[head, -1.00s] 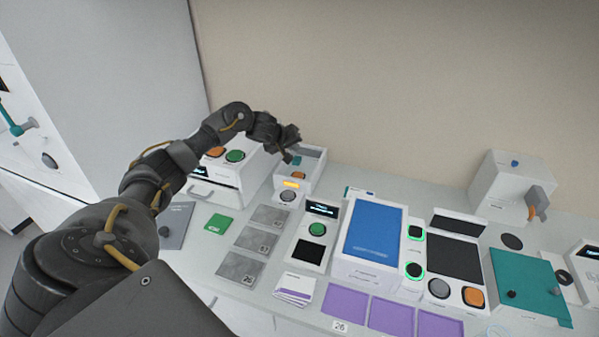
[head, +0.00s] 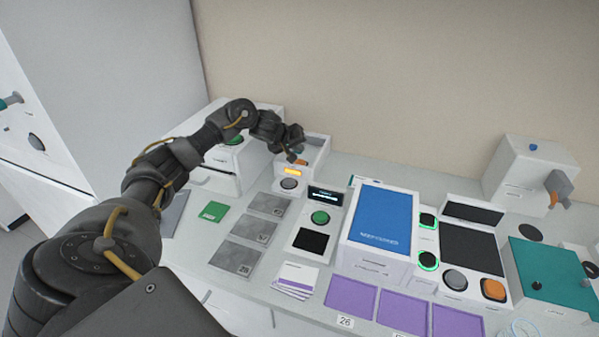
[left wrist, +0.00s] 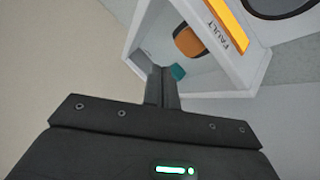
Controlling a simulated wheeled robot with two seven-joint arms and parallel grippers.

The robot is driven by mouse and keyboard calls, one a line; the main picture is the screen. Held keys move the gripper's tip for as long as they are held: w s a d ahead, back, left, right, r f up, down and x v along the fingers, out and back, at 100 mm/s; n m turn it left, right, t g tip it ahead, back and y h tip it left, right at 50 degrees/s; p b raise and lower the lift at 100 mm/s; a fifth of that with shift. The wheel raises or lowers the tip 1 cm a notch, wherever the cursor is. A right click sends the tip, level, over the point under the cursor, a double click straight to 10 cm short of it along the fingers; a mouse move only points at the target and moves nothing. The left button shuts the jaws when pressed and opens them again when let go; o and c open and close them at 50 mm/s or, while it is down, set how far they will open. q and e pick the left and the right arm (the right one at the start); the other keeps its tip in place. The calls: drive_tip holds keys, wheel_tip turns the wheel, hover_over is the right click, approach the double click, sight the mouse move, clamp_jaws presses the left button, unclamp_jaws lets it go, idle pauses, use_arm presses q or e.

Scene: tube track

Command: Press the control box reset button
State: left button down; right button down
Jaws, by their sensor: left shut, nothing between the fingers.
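The white open-topped control box (head: 286,172) stands against the back wall, left of the picture's middle. Its front has a lit amber FAULT strip (head: 292,171), also clear in the left wrist view (left wrist: 229,22), and a grey round button (head: 289,184). An orange piece (left wrist: 189,41) and a small teal piece (left wrist: 178,72) show inside the box in the left wrist view. Which part is the reset button is not labelled. My left gripper (head: 296,152) is shut and empty at the box's open top; its fingers (left wrist: 161,72) point into the opening. Contact cannot be told. My right gripper is out of view.
A larger white unit (head: 222,172) stands directly left, partly behind my arm. Grey numbered tiles (head: 248,230), a panel with a green button (head: 320,217) and a blue-topped box (head: 383,227) are in front and right. The wall (head: 400,80) is close behind.

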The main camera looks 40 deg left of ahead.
sight(300, 163)
use_arm(q)
drive_tip(key=shift+f, duration=1.45)
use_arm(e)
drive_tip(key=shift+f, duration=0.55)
use_arm(q)
drive_tip(key=shift+f, duration=0.1)
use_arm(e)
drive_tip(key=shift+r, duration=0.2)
use_arm(q)
drive_tip(key=shift+f+p, duration=0.25)
drive_tip(key=shift+p, duration=0.05)
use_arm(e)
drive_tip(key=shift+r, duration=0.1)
